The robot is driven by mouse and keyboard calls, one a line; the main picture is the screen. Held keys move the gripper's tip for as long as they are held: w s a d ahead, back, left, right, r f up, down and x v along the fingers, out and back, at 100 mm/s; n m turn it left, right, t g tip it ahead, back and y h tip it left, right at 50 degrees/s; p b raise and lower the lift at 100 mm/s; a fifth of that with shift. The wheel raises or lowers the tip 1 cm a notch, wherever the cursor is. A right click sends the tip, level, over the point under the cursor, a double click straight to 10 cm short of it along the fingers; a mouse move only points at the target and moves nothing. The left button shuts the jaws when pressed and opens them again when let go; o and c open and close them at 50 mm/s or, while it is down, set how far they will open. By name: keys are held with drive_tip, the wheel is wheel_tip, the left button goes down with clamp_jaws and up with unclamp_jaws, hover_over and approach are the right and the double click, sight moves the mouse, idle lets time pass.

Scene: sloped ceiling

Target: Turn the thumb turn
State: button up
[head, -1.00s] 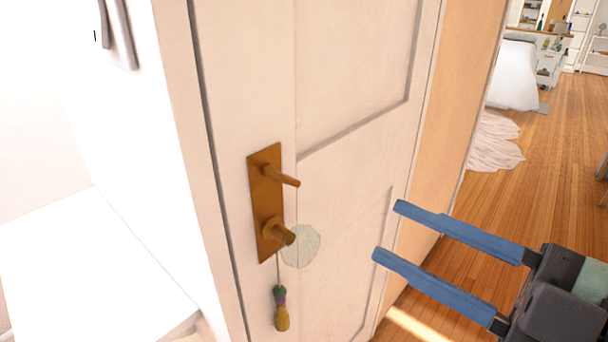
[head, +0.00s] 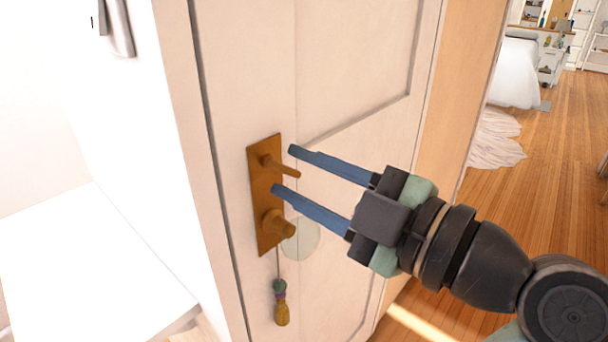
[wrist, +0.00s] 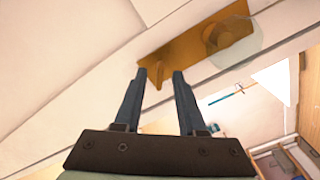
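A brass plate (head: 258,215) is mounted on the white door. It bears a slim lever-like turn (head: 283,168) near its top and a round knob (head: 278,225) lower down. I cannot tell for sure which is the thumb turn. My gripper (head: 284,170) is open, its blue fingers pointing at the plate. In the head view one fingertip shows above the upper turn and the other below it; contact is unclear. In the wrist view the fingertips (wrist: 160,73) lie by one end of the plate (wrist: 185,52), with the knob (wrist: 218,36) to their upper right.
A tassel (head: 281,303) hangs on a cord below the knob, beside a pale translucent disc (head: 303,240) on the door (head: 350,75). A white surface (head: 90,265) lies at left. Open wooden floor (head: 545,150) and a bed (head: 515,75) are at right.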

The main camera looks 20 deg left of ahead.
clamp_jaws()
